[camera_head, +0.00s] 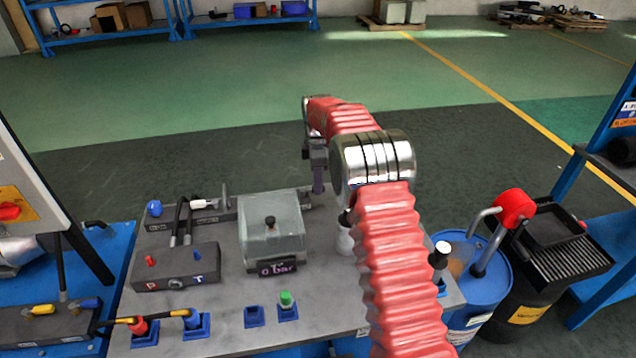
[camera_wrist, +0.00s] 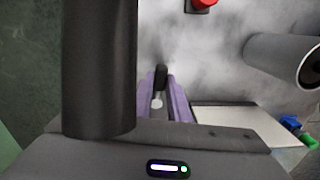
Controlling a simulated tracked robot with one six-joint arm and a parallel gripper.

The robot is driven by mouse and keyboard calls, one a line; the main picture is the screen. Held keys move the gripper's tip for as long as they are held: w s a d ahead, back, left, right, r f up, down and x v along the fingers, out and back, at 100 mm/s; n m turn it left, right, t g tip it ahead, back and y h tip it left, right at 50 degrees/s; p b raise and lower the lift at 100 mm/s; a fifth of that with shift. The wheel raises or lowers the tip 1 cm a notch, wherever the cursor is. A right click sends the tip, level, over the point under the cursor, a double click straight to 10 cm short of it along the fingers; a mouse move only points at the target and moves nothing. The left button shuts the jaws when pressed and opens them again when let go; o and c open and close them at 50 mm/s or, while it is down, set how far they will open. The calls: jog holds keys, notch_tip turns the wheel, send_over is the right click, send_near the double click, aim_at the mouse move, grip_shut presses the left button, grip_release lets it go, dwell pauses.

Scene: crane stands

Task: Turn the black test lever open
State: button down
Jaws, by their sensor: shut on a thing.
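My gripper (camera_head: 318,186) points down at the back right of the grey bench top, beyond the clear box. In the wrist view its two purple fingers (camera_wrist: 165,103) are close together on a small black piece, which I take to be the black test lever (camera_wrist: 160,76). The fingers hide most of it, and its angle cannot be told. In the head view the lever is hidden behind the gripper and my red-sleeved arm. A clear box (camera_head: 290,236) with a black knob on top carries a sign reading 0 bar (camera_head: 277,269).
A block marked P and T (camera_head: 176,270) stands left of the box, with black hoses behind it. A blue barrel (camera_head: 478,282) and a black bin (camera_head: 535,275) stand right of the bench. The wrist view shows a grey cylinder (camera_wrist: 285,60) and a red-topped part (camera_wrist: 204,4).

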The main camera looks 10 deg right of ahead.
jog(key=c, duration=1.7)
grip_release()
jog(key=shift+r, duration=0.1)
notch_tip(320, 180, up, 14)
jog(key=shift+f, duration=0.25)
jog(key=shift+c, duration=0.2)
